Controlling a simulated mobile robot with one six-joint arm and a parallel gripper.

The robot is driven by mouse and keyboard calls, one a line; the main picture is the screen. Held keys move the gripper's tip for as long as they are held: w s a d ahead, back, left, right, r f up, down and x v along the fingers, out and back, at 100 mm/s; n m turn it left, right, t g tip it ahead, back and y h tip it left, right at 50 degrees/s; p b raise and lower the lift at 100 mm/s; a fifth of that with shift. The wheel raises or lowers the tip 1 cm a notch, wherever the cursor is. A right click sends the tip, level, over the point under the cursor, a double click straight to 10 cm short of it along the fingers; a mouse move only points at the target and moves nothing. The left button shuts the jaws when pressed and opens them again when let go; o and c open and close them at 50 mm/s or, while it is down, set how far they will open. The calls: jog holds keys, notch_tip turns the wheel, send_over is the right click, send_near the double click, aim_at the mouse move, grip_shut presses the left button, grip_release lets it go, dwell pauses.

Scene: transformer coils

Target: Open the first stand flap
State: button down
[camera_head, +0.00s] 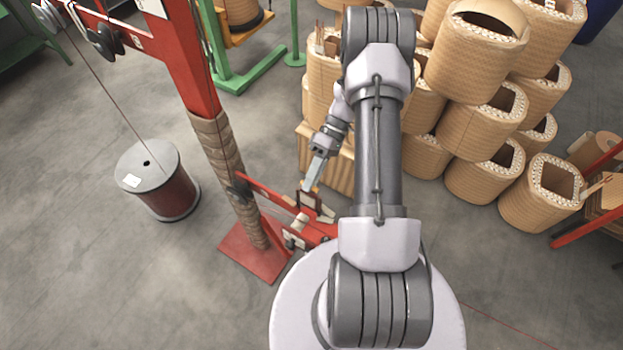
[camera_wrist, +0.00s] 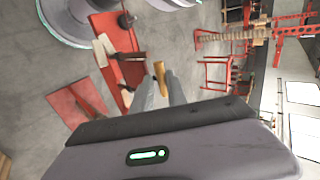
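A red stand (camera_head: 270,205) has a post wrapped in brown rope and a red floor plate. Low red arms reach out from the post to the right, with pale blocks and dark plates on them. In the wrist view, the stand's red arm (camera_wrist: 120,55) lies at upper left. A small orange-brown handle-like piece (camera_wrist: 160,72) shows between my fingertips; I cannot tell which part carries it. My gripper (camera_head: 308,188) points down over the stand's right end. In the wrist view, my gripper (camera_wrist: 160,88) has its two fingers apart, with no clear contact on the piece.
Stacked tan coils (camera_head: 485,110) fill the right and back. A wire spool (camera_head: 158,180) stands on the floor at left, its wire running up to the stand. A green frame (camera_head: 245,70) stands behind. The floor left of the stand is mostly clear.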

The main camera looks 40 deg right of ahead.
jog(key=shift+w+d+f, duration=0.1)
jog(key=shift+d+f, duration=0.05)
jog(key=shift+d, duration=0.15)
jog(key=c, duration=1.7)
grip_release()
jog(key=shift+d, duration=0.1)
jog(key=shift+w+d, duration=0.1)
jog(key=shift+w, duration=0.05)
jog(key=p+v, duration=0.2)
jog(key=v, duration=1.5)
jog(key=shift+r, duration=0.25)
